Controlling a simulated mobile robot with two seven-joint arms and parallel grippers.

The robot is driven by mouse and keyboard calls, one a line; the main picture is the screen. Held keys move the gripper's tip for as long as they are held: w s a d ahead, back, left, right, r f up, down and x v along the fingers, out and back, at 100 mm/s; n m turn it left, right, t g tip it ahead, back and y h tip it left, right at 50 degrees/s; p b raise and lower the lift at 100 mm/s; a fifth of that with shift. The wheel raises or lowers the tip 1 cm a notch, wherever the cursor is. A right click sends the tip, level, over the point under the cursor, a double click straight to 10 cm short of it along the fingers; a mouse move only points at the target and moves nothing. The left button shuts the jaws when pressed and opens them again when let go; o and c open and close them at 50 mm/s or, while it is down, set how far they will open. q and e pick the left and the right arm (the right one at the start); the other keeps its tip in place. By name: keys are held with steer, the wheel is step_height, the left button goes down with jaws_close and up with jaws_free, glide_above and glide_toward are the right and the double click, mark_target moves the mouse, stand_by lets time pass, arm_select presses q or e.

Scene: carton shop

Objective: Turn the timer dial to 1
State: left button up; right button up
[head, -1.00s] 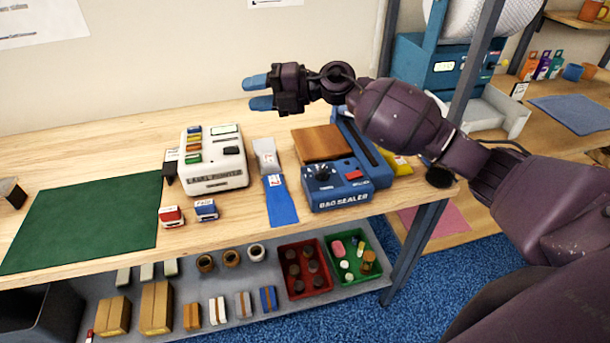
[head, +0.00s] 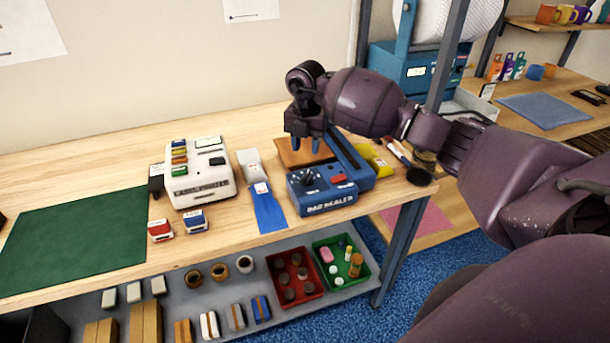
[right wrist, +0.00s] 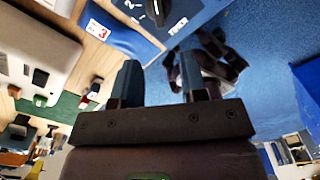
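The blue bag sealer (head: 322,200) stands on the wooden bench. Its black timer dial (head: 307,178) is on the left of its top face, with a red button (head: 338,178) to the right. In the right wrist view the dial (right wrist: 158,12) is cut off by the top edge, with the word TIMER and a few digits beside it; its exact setting is unclear. My right gripper (head: 306,144) points down above and behind the dial in the head view, apart from it. Its blue fingers are spread with nothing between them (right wrist: 160,84). My left gripper is out of view.
A label printer (head: 200,180), two stamps (head: 195,220) and a blue strip (head: 269,210) are left of the sealer. A brown block (head: 290,152) lies behind it. A green mat (head: 75,240) covers the bench's left part. Red (head: 293,277) and green (head: 341,262) bins sit on the lower shelf.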

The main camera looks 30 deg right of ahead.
mark_target(306, 177)
step_height(306, 177, down, 10)
steer(key=shift+f+p, duration=0.1)
steer(key=shift+p, duration=0.25)
jaws_close()
